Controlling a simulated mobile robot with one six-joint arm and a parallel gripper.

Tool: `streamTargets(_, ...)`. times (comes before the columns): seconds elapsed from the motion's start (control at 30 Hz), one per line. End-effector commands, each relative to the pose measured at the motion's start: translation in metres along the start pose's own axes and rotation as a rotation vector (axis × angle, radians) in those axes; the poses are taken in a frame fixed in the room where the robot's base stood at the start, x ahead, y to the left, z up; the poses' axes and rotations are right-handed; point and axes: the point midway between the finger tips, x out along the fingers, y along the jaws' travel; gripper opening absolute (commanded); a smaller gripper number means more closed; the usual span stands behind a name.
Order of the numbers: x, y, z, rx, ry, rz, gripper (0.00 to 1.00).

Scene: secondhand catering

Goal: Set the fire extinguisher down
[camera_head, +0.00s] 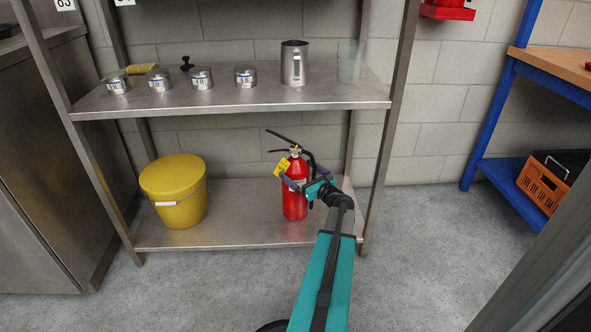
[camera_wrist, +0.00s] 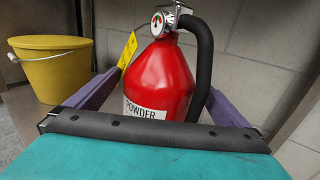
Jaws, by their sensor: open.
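The red fire extinguisher (camera_head: 295,200) stands upright on the right part of the lower metal shelf (camera_head: 240,224). It has a black handle, a black hose and a yellow tag. My gripper (camera_head: 301,186) is open, with its purple fingers on either side of the extinguisher's upper body. In the wrist view the extinguisher (camera_wrist: 160,79) is in front of the palm, between the two spread fingers. Its label reads "POWDER". The lower part of the extinguisher is hidden there by my gripper.
A yellow bucket (camera_head: 175,192) stands on the lower shelf at the left. The upper shelf (camera_head: 220,102) above the extinguisher carries several tins, a metal jug (camera_head: 294,64) and a clear container. A rack post (camera_head: 385,130) is close at the right. Lower shelf space between bucket and extinguisher is clear.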

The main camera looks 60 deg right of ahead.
Motion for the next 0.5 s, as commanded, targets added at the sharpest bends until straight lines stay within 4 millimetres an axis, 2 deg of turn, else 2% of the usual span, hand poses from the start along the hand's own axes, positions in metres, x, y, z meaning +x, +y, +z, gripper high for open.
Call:
streamTargets(0.3, -0.053, 0.001, 0.003, 0.002, 0.001, -0.002, 1.00)
streamTargets(0.5, -0.080, 0.000, 0.002, 0.000, 0.000, -0.001, 1.00)
